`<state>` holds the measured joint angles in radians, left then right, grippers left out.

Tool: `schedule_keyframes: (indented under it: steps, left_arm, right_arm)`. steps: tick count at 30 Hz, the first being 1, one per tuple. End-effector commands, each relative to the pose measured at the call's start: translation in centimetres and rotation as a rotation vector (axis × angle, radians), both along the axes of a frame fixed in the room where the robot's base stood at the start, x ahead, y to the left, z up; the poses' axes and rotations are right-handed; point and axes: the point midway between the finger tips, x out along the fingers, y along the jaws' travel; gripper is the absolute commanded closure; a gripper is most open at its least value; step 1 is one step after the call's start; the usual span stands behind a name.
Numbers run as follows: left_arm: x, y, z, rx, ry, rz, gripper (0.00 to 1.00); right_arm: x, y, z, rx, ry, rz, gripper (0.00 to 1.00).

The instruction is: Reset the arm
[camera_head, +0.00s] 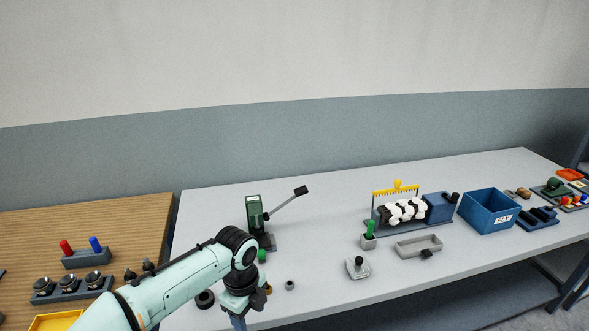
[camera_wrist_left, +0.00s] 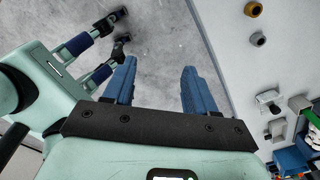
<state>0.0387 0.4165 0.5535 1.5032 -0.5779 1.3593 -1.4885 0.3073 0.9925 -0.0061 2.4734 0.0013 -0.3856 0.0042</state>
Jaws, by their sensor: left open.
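My left arm (camera_head: 165,287) comes in from the lower left, its elbow-like joint bent over the front of the grey table (camera_head: 330,290). My left gripper (camera_wrist_left: 160,88) is open in the left wrist view, with nothing between its two blue fingers. Bare floor shows between and beyond them, beside the table edge. In the head view the gripper points down at the bottom border and its fingertips are cut off. A green device (camera_head: 254,212) with a raised black-ended lever (camera_head: 287,203) stands on the table behind my wrist. My right gripper is in neither view.
A wooden table (camera_head: 130,220) on the left holds red and blue pegs (camera_head: 66,247) and round dark parts (camera_head: 68,286). A small ring (camera_head: 205,299) lies near my wrist.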

Motion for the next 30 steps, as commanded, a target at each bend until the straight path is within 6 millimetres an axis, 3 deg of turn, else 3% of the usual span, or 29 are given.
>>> schedule_keyframes:
  steps: [1, 5, 8, 12, 15, 19, 24, 30]
  left_arm:
    - [-0.4, -0.4, -4.1, -0.032, 0.052, 0.078, 0.44]
    - [-1.5, -1.7, -11.9, -0.131, 0.130, 0.327, 0.44]
    - [-3.7, -2.5, -18.4, -0.200, 0.217, 0.581, 0.44]
    - [-8.7, -2.9, -27.2, -0.258, 0.359, 1.047, 0.44]
    - [-13.2, -2.4, -32.3, -0.252, 0.445, 1.419, 0.44]
    - [-19.0, -0.8, -36.7, -0.194, 0.497, 1.871, 0.44]
    - [-24.5, 1.3, -39.1, -0.106, 0.480, 2.267, 0.44]
    - [-26.3, 2.3, -39.7, -0.074, 0.450, 2.410, 0.44]
  right_arm:
    - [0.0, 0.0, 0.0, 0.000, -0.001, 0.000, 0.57]
    - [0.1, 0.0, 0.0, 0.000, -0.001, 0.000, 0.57]
    - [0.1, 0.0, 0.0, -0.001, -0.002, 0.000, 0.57]
    - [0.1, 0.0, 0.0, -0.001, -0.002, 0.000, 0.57]
    - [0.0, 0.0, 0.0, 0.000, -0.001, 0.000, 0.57]
    - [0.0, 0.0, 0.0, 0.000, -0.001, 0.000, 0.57]
    - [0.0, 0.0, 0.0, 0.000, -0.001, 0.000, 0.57]
    - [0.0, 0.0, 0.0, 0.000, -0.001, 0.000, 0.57]
